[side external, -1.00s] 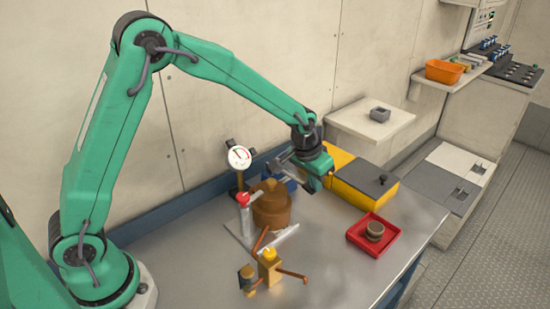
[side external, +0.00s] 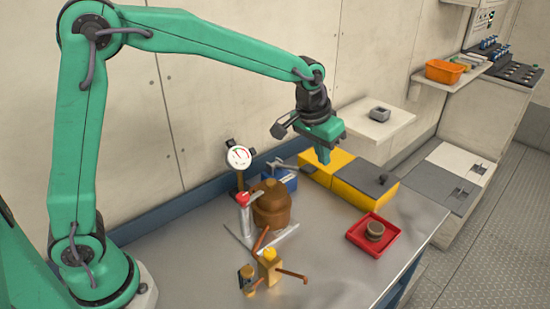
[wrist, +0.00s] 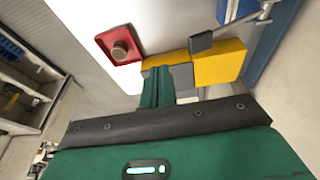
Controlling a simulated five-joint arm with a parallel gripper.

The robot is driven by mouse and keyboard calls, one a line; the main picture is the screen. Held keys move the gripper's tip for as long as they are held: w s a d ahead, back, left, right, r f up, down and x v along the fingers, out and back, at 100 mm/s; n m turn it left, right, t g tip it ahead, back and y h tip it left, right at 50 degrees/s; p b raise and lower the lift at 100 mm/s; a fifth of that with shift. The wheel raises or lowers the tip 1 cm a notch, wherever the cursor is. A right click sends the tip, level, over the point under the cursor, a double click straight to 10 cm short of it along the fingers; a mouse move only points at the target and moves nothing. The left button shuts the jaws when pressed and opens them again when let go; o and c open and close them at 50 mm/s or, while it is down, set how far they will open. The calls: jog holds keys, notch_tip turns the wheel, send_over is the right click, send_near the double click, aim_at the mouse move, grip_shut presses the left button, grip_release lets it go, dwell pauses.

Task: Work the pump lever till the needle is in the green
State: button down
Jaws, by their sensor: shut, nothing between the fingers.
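A round white gauge (side external: 238,157) with a dark needle and a red mark stands on a post by the wall; the needle's exact place is too small to read. Right of it is a blue body (side external: 287,181) with a grey lever (side external: 290,168) reaching outward. In the wrist view the lever's flat grey end (wrist: 201,42) and the blue body (wrist: 232,9) show at the upper right. My gripper (side external: 323,160) is shut and empty, pointing down above the yellow box, right of the lever and apart from it. Its green fingers (wrist: 156,88) show in the wrist view.
A brown tank (side external: 271,208) and a red-topped grey post (side external: 246,207) stand left of my gripper. A copper-piped yellow valve (side external: 269,263) is in front. The yellow box (side external: 352,194) and red tray (side external: 386,247) are to the right.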

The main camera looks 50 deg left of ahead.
jog(key=shift+s+d+r, duration=0.15)
jog(key=shift+d+r, duration=0.05)
jog(key=shift+r, duration=0.3)
jog(key=shift+s+d+r, duration=0.15)
jog(key=shift+r, duration=0.3)
jog(key=s+a+r+t, duration=0.1)
jog(key=s+a+r, duration=0.25)
jog(key=s, duration=0.25)
jog(key=s+a+r, duration=0.2)
jog(key=s+a, duration=0.2)
jog(key=s, duration=0.3)
jog(key=s+a+f, duration=0.1)
jog(key=s+a, duration=0.1)
jog(key=s, duration=0.4)
jog(key=s+a+f+t, duration=0.1)
jog(key=s+a, duration=0.1)
jog(key=s, duration=0.4)
jog(key=shift+s+a+y, duration=0.35)
jog(key=shift+y, duration=0.05)
